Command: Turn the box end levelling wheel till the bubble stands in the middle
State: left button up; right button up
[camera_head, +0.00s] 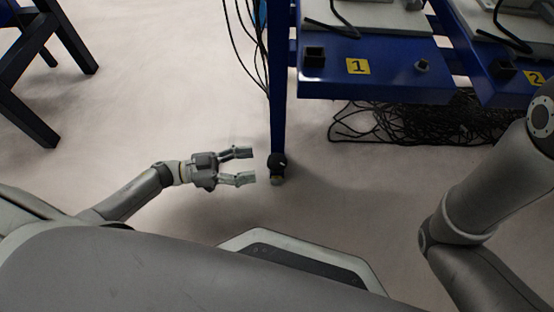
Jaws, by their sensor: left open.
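The levelling wheel (277,161) is a small dark round part low on the foot of the blue table leg (279,110), close to the floor. No bubble level can be made out clearly. My right gripper is out of the picture; only my right arm shows at the right.
A blue workbench (395,75) with a yellow number 1 label (358,66) stands above. Dark cables (246,40) hang left of the leg, and a black cable tangle (400,125) lies under the bench. A dark blue frame (30,65) stands upper left. Floor between is clear.

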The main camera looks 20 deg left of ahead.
aim_at(277, 160)
pick_arm(q)
jog(key=b+x, duration=0.3)
jog(key=x, duration=0.4)
jog(key=shift+w+d+f, duration=0.1)
jog(key=shift+d+f, duration=0.1)
jog(key=shift+w+d+r+b, duration=0.15)
jog(key=shift+w+d+b, duration=0.2)
jog(key=shift+d, duration=0.2)
jog(key=shift+s, duration=0.1)
jog(key=c, duration=0.8)
jog(key=shift+o, duration=0.2)
jog(key=shift+r+p, duration=0.2)
jog(key=shift+p, duration=0.25)
jog(key=n+t+y+p, duration=0.3)
jog(key=t+p, duration=0.1)
jog(key=p, duration=0.3)
jog(key=shift+r+n+t, duration=0.1)
jog(key=shift+n+t, duration=0.3)
jog(key=shift+n+t+y+p, duration=0.6)
jog(key=shift+t+y+p, duration=0.15)
jog(key=shift+y, duration=0.15)
jog(key=shift+f, duration=0.25)
